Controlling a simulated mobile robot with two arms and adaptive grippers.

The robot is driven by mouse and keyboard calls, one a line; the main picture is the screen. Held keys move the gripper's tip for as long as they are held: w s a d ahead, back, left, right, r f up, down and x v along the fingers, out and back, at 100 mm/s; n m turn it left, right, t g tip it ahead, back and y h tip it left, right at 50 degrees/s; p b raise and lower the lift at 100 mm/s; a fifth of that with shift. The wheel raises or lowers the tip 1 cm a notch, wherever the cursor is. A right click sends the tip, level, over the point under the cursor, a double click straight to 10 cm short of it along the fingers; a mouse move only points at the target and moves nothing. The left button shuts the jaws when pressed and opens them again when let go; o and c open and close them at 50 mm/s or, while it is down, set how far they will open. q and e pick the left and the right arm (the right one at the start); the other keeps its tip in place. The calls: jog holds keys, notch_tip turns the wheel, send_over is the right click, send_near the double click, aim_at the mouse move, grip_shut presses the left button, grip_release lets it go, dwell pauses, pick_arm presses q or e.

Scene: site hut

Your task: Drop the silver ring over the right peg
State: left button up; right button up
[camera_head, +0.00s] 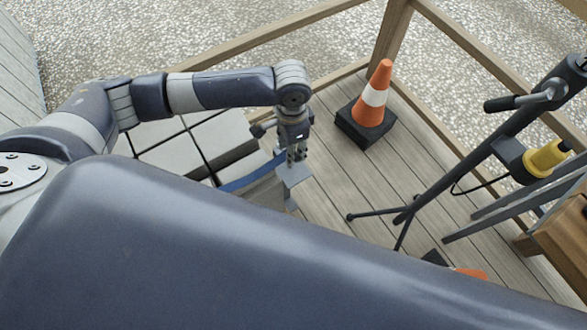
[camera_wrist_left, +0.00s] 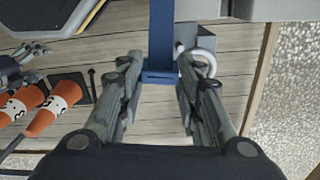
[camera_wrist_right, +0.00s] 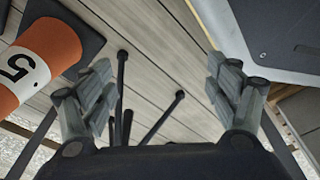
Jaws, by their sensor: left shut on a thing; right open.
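My left gripper (camera_head: 296,158) points down at the front edge of the light grey surface. In the left wrist view its fingers (camera_wrist_left: 160,80) are part way together. A silver, curved ring (camera_wrist_left: 205,57) shows at the right-hand finger, which hides part of it; the exact grip is hard to see. A blue strip (camera_wrist_left: 162,35) runs between the fingertips, beside a small grey block (camera_wrist_left: 203,37). I cannot make out a right peg in any view. My right gripper (camera_wrist_right: 160,75) is open and empty above the plank floor; the head view does not show its fingers.
A traffic cone (camera_head: 372,97) stands on the deck near the wooden railing (camera_head: 400,30). A dark tripod stand (camera_head: 430,180) with a yellow lamp (camera_head: 546,158) stands at the right. My own arm covers the lower part of the head view. Plank floor (camera_head: 345,185) lies clear between cone and tripod.

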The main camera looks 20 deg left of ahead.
pick_arm(q)
jog(key=shift+d+f+m+b, duration=0.1)
jog(key=shift+f+m+b, duration=0.45)
jog(key=shift+f+b, duration=1.6)
jog(key=shift+d+f+m+b, duration=0.1)
jog(key=shift+f+m+b, duration=0.8)
jog(key=shift+f, duration=2)
jog(key=shift+n, duration=0.35)
jog(key=shift+f+b, duration=0.6)
jog(key=shift+f, duration=1.4)
pick_arm(e)
jog(key=w+r, duration=0.3)
jog(key=r, duration=0.6)
jog(key=w+r+t, duration=0.1)
jog(key=w+r, duration=0.2)
jog(key=r, duration=0.6)
jog(key=shift+a, duration=0.3)
pick_arm(q)
jog(key=o, duration=1.1)
pick_arm(e)
jog(key=shift+w+r, duration=0.1)
pick_arm(q)
notch_tip(320, 180, up, 12)
jog(key=shift+r, duration=0.1)
